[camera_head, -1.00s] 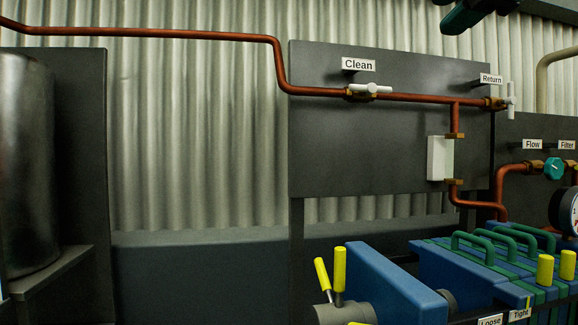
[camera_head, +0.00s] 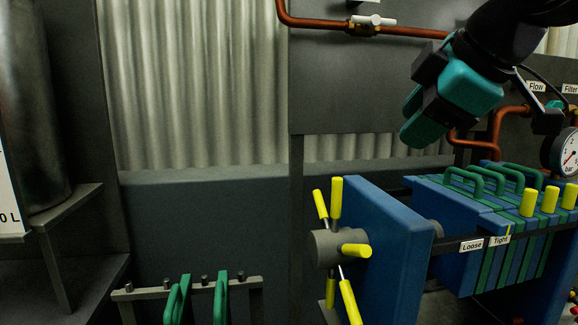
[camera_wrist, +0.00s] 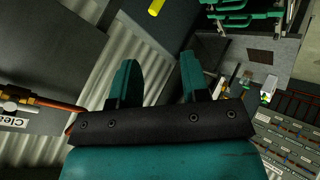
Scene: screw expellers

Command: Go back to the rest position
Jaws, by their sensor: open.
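My gripper (camera_head: 412,112) hangs at the upper right in the head view, teal with a black wrist, in front of the dark panel and above the blue filter press. In the wrist view its two teal fingers (camera_wrist: 158,80) stand apart with nothing between them. It touches nothing that I can see. The arm hides part of the panel, the Return valve and some of the copper pipe.
The press has a blue end plate (camera_head: 372,250), a grey hub with yellow handles (camera_head: 336,198) and green-handled plates (camera_head: 490,182). A pressure gauge (camera_head: 566,152) is at right. Copper pipe (camera_head: 400,31) runs behind. Green handles on a rack (camera_head: 222,298) stand lower left. Air above the left floor is clear.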

